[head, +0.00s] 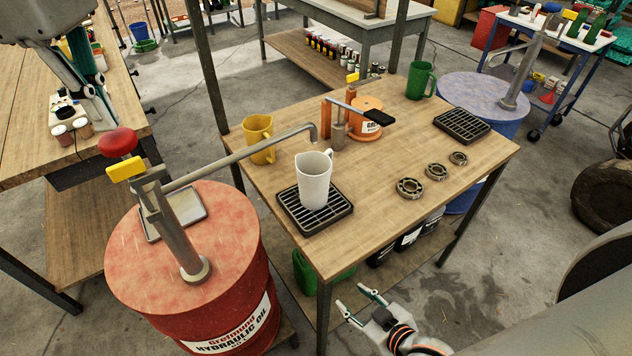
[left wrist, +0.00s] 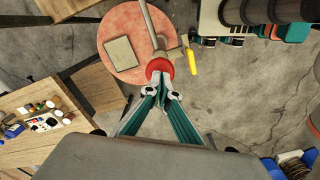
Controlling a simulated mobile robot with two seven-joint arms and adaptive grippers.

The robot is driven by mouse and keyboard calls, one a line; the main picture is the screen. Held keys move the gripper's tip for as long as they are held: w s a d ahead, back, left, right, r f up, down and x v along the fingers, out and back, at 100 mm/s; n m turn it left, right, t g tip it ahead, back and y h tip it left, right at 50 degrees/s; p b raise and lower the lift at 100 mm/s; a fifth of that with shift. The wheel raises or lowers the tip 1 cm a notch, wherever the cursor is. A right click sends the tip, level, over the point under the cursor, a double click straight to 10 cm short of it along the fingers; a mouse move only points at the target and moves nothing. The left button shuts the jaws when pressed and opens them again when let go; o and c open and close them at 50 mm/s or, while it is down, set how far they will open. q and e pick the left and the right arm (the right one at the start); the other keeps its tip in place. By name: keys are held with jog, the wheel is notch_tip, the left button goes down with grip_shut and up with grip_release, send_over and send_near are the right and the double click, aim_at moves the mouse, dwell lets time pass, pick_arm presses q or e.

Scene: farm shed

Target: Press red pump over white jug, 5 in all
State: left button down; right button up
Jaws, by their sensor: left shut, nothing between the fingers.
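The red pump knob (head: 118,142) tops the grey hand pump (head: 178,232) on the red oil drum (head: 135,285). Its long spout (head: 240,155) reaches right and ends above the white jug (head: 314,180), which stands upright on a black drip grate (head: 290,212). My left gripper (head: 108,122) is shut and empty, its tips pointing down just above the knob. The left wrist view shows the fingertips (left wrist: 160,88) at the edge of the red knob (left wrist: 159,66); I cannot tell if they touch. My right gripper (head: 352,298) is open and empty in front of the table.
A yellow lever (head: 126,170) sticks out below the knob. A yellow jug (head: 260,132), an orange can pump (head: 366,125), a green jug (head: 420,78) and bearing rings (head: 409,187) stand on the wooden table. A blue drum (head: 480,95) with another pump is behind.

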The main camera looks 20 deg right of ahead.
aim_at(114, 135)
pick_arm(q)
jog(key=shift+f+b, duration=1)
jog(key=shift+f, duration=2.7)
jog(key=shift+r+p, duration=1.2)
jog(key=shift+r, duration=2.8)
jog(key=shift+r, duration=0.1)
jog(key=shift+r, duration=2.9)
